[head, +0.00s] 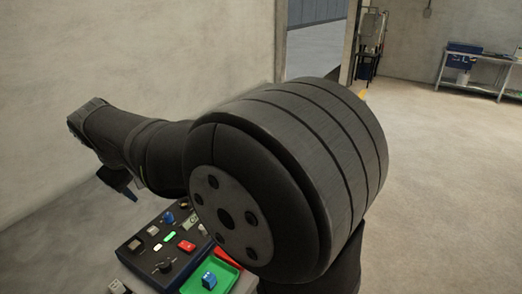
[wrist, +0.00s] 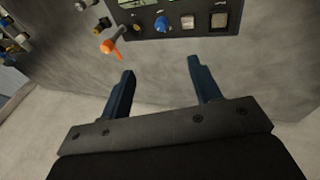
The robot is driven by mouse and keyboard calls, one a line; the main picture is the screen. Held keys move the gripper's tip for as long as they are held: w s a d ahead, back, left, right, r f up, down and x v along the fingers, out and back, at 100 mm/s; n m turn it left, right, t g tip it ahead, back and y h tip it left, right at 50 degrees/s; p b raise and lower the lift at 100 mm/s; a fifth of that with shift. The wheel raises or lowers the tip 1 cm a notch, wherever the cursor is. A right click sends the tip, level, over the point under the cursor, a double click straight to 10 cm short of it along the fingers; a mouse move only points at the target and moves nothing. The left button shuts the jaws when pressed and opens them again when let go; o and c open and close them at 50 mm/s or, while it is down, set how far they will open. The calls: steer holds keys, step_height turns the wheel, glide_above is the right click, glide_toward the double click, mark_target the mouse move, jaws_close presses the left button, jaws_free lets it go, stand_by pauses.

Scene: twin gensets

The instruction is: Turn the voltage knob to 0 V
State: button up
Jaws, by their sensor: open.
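A dark control panel (head: 165,245) sits at the lower left in the head view. It carries a blue knob (head: 169,217), a black knob (head: 165,266), a small display and coloured buttons. No label is readable, so I cannot tell which knob is the voltage knob. In the wrist view the panel's edge runs along the top, with a blue knob (wrist: 162,23) near the middle. My gripper (wrist: 160,65) is open and empty, its two blue fingers apart and short of the panel in the picture. In the head view my gripper (head: 120,182) is partly hidden behind my wrist.
An orange-tipped lever (wrist: 108,46) sticks out left of the panel in the wrist view. A green tray (head: 226,270) holding a blue piece (head: 209,280) lies beside the panel, partly hidden by my arm. A bench (head: 480,75) stands far off at the right; open floor lies between.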

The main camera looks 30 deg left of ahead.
steer(key=shift+c, duration=0.6)
steer(key=m+g+h, duration=0.2)
steer(key=m+g, duration=0.2)
steer(key=m, duration=1.4)
glide_toward(168, 214)
step_height(168, 214, down, 9)
steer(key=shift+s+a, duration=0.1)
steer(key=c, duration=1)
